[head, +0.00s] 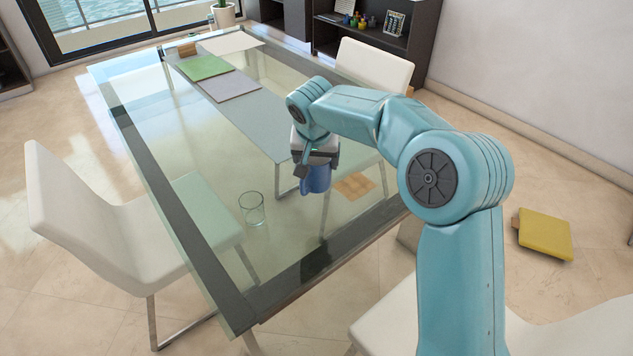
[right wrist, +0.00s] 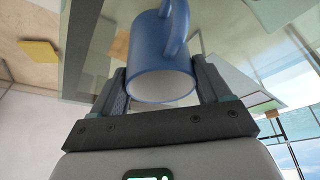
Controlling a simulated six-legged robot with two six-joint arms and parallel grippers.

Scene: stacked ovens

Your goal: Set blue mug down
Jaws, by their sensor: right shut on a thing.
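The blue mug (head: 316,178) is held by my right gripper (head: 313,166) over the near right part of the glass table (head: 190,150). In the right wrist view the mug (right wrist: 158,55) sits between the two fingers of my right gripper (right wrist: 162,85), which is shut on it. Its handle and pale open end show there. I cannot tell whether the mug touches the glass. My left gripper is not in view.
A clear drinking glass (head: 252,208) stands on the table left of the mug. A square wooden coaster (head: 354,186) lies to the right of the mug. Green (head: 205,67) and grey (head: 231,85) mats lie at the far end. White chairs (head: 90,225) surround the table.

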